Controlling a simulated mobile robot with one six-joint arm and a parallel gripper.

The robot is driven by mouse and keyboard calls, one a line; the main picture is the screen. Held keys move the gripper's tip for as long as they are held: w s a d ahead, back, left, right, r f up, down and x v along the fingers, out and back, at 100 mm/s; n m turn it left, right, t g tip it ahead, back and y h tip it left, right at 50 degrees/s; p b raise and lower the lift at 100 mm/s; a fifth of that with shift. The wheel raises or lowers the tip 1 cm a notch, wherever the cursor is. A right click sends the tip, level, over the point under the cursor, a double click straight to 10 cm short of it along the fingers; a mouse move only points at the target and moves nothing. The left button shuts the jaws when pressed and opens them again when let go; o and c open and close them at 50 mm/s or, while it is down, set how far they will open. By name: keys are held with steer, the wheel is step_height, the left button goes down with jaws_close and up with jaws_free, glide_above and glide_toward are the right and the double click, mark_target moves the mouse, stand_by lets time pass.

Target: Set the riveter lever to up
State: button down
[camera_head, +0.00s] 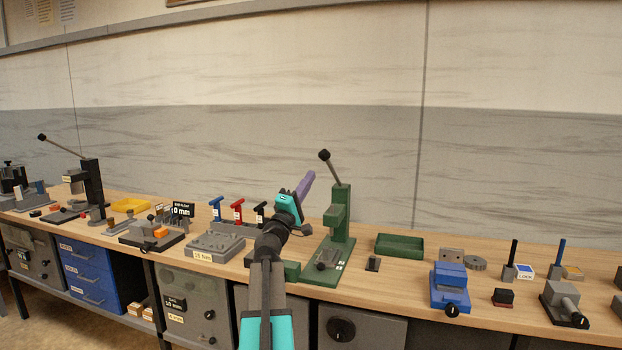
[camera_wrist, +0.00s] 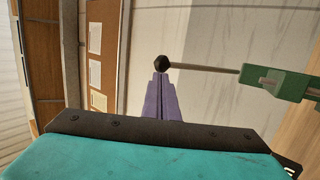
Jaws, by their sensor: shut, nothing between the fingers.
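A green press (camera_head: 338,220), which I take to be the riveter, stands on the bench just right of my arm. Its grey lever (camera_head: 333,171) slants up and to the left from the top of the column and ends in a black knob (camera_head: 324,155). My gripper (camera_head: 309,175) has purple fingers, shut and empty, left of the lever and a little below the knob. In the wrist view the knob (camera_wrist: 162,63) shows just beyond the fingertips (camera_wrist: 160,80), and the lever (camera_wrist: 205,68) runs right to the green body (camera_wrist: 285,85). I cannot tell whether fingers and knob touch.
A black press (camera_head: 92,188) with a raised lever stands at the far left. Blue, red and black T-handles (camera_head: 237,212) stand behind my arm. A green tray (camera_head: 400,246) and a blue vise (camera_head: 450,288) are to the right. The space above the bench is free.

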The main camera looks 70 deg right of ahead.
steer(key=b+v, duration=0.2)
steer(key=v, duration=0.5)
steer(key=shift+w, duration=0.15)
stand_by(0.4)
